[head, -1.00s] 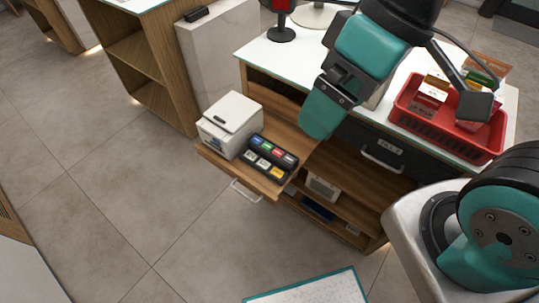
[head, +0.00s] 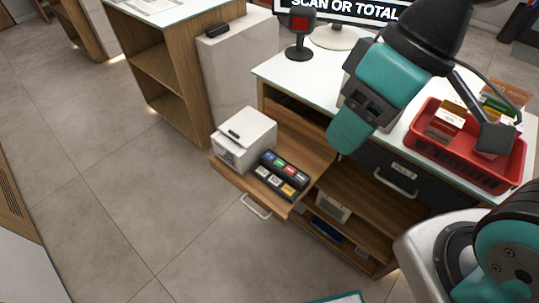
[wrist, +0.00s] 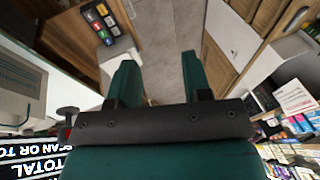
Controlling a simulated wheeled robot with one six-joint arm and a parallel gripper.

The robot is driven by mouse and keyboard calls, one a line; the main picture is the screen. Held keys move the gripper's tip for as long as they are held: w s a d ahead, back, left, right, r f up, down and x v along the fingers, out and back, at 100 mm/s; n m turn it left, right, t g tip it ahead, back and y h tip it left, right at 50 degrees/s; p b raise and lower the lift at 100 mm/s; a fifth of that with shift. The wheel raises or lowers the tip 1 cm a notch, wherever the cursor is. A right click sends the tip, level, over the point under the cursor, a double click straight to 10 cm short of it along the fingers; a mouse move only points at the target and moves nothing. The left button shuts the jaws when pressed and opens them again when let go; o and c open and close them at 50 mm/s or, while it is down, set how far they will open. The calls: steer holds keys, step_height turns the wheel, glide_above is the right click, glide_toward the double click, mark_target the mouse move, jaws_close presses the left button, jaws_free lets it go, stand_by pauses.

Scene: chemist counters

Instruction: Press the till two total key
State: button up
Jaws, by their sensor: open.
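The till keypad (head: 284,175) is a black block with coloured and white keys on a pulled-out wooden drawer shelf (head: 232,176). A yellow key (head: 288,190) is at its near right corner; key labels are too small to read in the head view. The keypad also shows at the upper left of the wrist view (wrist: 92,16). My gripper (wrist: 157,75) is open and empty, its two teal fingers apart over floor in the wrist view. In the head view my gripper (head: 347,136) is right of the keypad, not touching it. A screen (head: 340,10) reads "SCAN OR TOTAL".
A white printer (head: 244,140) stands left of the keypad on the same shelf. A red basket (head: 465,163) holding boxes and a scanner (head: 299,35) on a stand are on the counter (head: 300,73). Tiled floor (head: 140,210) is open at left.

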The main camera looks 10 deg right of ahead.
jaws_close()
stand_by(1.4)
